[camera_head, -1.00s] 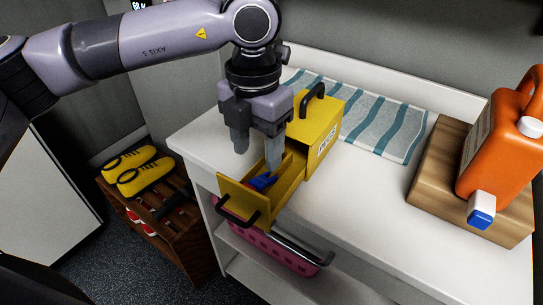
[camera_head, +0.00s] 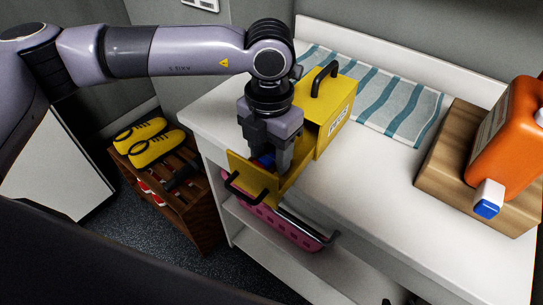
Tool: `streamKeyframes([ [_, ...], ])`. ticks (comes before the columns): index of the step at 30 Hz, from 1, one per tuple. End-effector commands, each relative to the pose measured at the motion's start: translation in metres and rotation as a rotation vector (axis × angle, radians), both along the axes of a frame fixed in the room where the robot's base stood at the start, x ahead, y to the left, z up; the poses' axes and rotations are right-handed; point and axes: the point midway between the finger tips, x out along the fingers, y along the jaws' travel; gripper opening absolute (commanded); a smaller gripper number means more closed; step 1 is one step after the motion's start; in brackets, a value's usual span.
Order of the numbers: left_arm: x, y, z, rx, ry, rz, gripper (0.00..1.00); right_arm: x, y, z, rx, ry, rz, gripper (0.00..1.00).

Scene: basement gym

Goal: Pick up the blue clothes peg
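The blue clothes peg (camera_head: 266,160) lies in the pulled-out drawer (camera_head: 252,178) of a yellow metal box (camera_head: 331,106) on the white bench. Only a small blue part of it shows; my gripper hides the rest. My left gripper (camera_head: 267,163) points down into the drawer, directly over the peg. Its two fingers stand apart with blue showing between them, and the fingertips are partly hidden by the drawer. I cannot see whether they touch the peg. My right gripper is not in view.
A striped towel (camera_head: 392,103) lies behind the box. The bench between is clear. A pink basket (camera_head: 285,228) sits below, and yellow shoes (camera_head: 150,150) on a rack at the left.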

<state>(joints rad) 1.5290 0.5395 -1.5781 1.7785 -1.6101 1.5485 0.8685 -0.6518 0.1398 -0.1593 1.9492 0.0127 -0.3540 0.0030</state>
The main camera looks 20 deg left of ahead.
Motion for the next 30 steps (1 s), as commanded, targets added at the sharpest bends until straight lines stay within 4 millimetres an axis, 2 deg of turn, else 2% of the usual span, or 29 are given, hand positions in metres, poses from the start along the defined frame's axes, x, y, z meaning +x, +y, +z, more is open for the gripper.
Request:
streamKeyframes([
  [1, 0.0, 0.0, 0.0, 0.0, 0.0, 0.0, 0.33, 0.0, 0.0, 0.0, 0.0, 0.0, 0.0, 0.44],
  [4, 0.0, 0.0, 0.0, 0.0, 0.0, 0.0, 0.01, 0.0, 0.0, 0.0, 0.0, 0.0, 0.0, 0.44],
  [14, 0.0, 0.0, 0.002, 0.0, -0.001, 0.0, 0.0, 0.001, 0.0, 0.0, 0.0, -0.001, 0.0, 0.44],
  [20, 0.001, -0.001, 0.014, -0.001, -0.004, 0.0, 0.0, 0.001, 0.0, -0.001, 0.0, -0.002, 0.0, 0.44],
  [26, 0.001, -0.001, 0.051, -0.002, -0.007, 0.001, 0.0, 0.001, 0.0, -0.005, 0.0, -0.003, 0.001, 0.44],
  [30, 0.001, -0.001, 0.09, -0.003, -0.007, -0.001, 0.0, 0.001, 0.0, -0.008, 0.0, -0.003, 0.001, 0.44],
])
